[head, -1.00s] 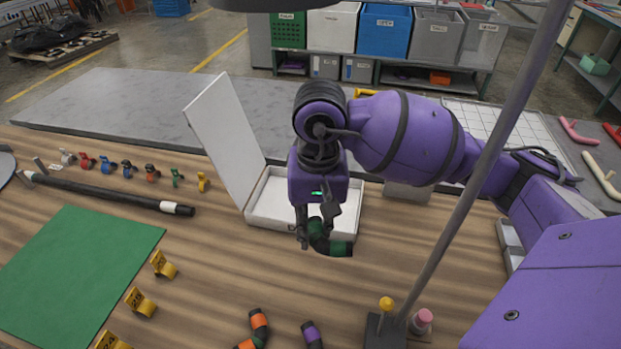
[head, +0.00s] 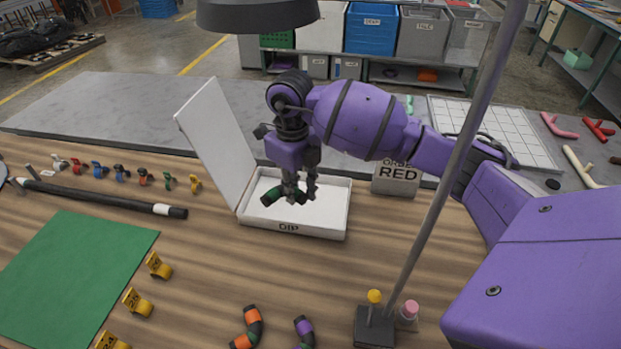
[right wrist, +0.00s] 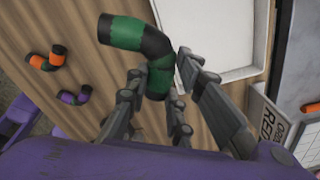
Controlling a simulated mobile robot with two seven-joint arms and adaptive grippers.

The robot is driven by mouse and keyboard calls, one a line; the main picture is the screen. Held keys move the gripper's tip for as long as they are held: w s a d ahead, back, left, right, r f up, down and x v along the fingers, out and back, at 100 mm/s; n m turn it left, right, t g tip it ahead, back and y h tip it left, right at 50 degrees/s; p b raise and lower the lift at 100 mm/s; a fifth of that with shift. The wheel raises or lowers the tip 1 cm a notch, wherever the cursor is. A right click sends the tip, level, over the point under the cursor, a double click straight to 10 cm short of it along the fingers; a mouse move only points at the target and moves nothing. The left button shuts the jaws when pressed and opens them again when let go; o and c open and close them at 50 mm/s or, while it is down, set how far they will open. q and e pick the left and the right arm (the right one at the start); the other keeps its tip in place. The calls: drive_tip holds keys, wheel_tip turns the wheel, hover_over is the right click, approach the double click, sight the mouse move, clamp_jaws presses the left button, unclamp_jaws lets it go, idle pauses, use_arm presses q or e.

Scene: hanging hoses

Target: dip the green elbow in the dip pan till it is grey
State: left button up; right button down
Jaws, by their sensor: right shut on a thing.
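The green elbow (head: 272,197) is a bent green pipe piece with black ends. It also shows large in the right wrist view (right wrist: 128,33), still green and black. My right gripper (head: 297,190) is shut on one leg of it, and the fingers hide part of that leg. The dip pan (head: 335,222) is a shallow white tray marked DIP, with a white lid standing open on its left. In the head view the elbow overlaps the inside of the pan; its height above the pan floor is hard to tell. My left gripper is not in view.
A grey pole on a dark base (head: 375,328) stands at front right, before my right arm. A grey block marked RED (head: 397,178) sits right of the pan. Orange (head: 247,328) and purple (head: 304,330) elbows lie at the front. A green mat (head: 75,270) lies left.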

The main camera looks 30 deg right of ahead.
drive_tip(key=w+d+f+m, duration=0.1)
drive_tip(key=d+f+m, duration=0.1)
drive_tip(key=m, duration=0.5)
drive_tip(key=w+d+f+m, duration=0.2)
drive_tip(key=f+m, duration=0.2)
drive_tip(key=m, duration=0.3)
drive_tip(key=w+d+f+m+b, duration=0.1)
drive_tip(key=w+d+f+m, duration=0.1)
drive_tip(key=m, duration=0.6)
drive_tip(key=shift+w+f, duration=0.15)
drive_tip(key=shift+f, duration=0.3)
drive_tip(key=shift+f+b, duration=0.6)
drive_tip(key=shift+f, duration=0.7)
drive_tip(key=shift+f+b, duration=0.35)
drive_tip(key=shift+f, duration=0.35)
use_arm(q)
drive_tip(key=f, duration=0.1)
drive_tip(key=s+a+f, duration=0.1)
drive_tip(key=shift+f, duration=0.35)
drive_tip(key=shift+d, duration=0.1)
use_arm(e)
drive_tip(key=shift+w, duration=0.1)
